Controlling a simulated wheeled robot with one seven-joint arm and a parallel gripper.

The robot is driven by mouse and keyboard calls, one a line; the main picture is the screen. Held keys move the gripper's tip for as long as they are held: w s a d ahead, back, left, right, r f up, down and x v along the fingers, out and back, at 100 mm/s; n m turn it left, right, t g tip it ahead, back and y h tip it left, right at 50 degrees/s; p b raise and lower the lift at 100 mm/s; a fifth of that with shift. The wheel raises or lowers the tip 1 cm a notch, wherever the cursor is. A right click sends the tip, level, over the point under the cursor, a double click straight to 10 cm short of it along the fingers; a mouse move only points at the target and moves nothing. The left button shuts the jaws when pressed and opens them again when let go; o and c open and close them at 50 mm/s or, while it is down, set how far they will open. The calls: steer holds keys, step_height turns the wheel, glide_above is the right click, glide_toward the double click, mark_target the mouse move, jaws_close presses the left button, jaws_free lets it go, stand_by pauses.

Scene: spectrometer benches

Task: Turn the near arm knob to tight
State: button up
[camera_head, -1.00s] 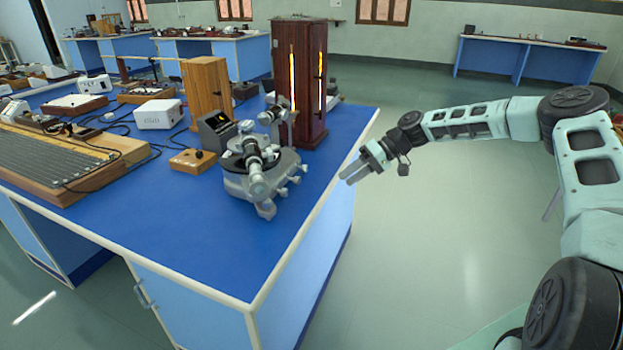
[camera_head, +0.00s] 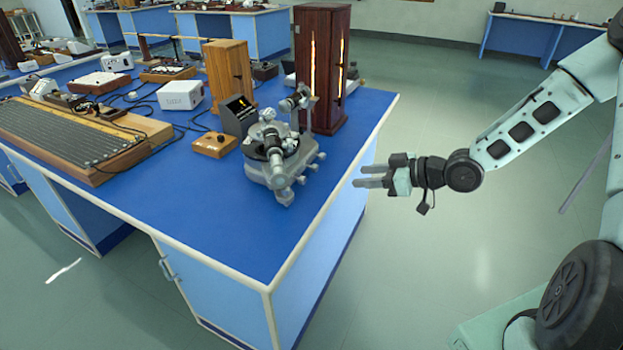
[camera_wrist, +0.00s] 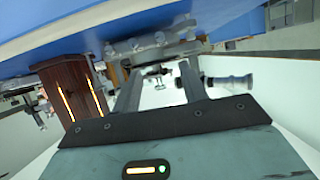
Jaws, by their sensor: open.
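The grey spectrometer (camera_head: 268,171) stands on the blue bench near its right edge, with a tube pointing toward the front. Small knobs (camera_head: 315,161) stick out on its right side. I cannot tell which one is the near arm knob. My gripper (camera_head: 358,176) is open and empty, to the right of the spectrometer and apart from it, beyond the bench edge, its fingers pointing left. In the wrist view the picture is rolled.
A dark wooden lamp housing (camera_head: 321,62) with glowing slits stands behind the spectrometer. A small black display box (camera_head: 238,116) and a wooden switch block (camera_head: 214,145) are at its left. The bench top in front (camera_head: 240,235) is clear. Open floor (camera_head: 430,255) lies to the right.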

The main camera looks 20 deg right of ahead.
mark_target(305, 180)
steer(key=x, duration=1.6)
steer(key=shift+f+p, duration=0.1)
steer(key=shift+p, duration=0.3)
jaws_close()
